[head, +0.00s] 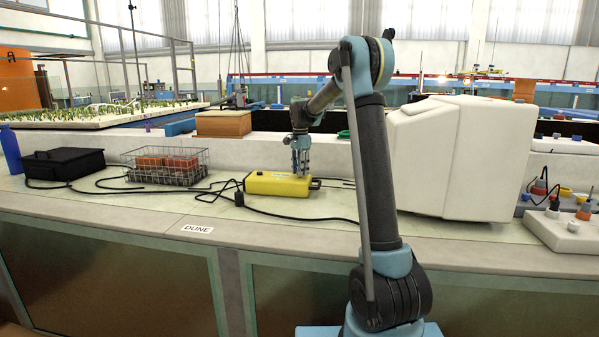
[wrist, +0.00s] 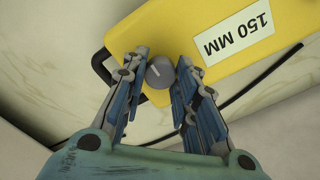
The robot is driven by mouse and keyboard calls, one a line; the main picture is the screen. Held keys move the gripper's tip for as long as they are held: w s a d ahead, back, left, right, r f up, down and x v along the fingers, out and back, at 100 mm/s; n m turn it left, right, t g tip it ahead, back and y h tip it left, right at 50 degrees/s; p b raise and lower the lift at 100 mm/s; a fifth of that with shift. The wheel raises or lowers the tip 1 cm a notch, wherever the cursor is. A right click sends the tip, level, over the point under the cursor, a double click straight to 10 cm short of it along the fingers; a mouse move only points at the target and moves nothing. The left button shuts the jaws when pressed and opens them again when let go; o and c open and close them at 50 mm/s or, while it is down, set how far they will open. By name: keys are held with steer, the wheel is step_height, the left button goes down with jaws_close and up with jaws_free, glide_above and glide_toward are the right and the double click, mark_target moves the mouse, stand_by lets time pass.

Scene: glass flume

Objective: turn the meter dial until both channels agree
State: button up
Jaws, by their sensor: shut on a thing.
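A yellow meter box (head: 277,184) lies on the bench in the head view. In the wrist view the yellow box (wrist: 205,32) shows a white label (wrist: 240,34) reading "150 MM" and a black handle at its left end. A grey round dial (wrist: 160,72) with a pale pointer mark stands on its face. My gripper (wrist: 160,78) is shut on the dial, one finger on each side. In the head view my gripper (head: 300,165) points down onto the box. No channel readings can be made out.
A wire basket (head: 166,165) with orange blocks and a black case (head: 64,163) stand to the left. Black cables (head: 222,193) lie loose around the box. A large white housing (head: 452,158) stands to the right. A "DUNE" label (head: 197,229) marks the bench front.

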steer(key=o, duration=1)
steer(key=shift+o, duration=0.2)
step_height(320, 180, up, 12)
steer(key=shift+f, duration=0.1)
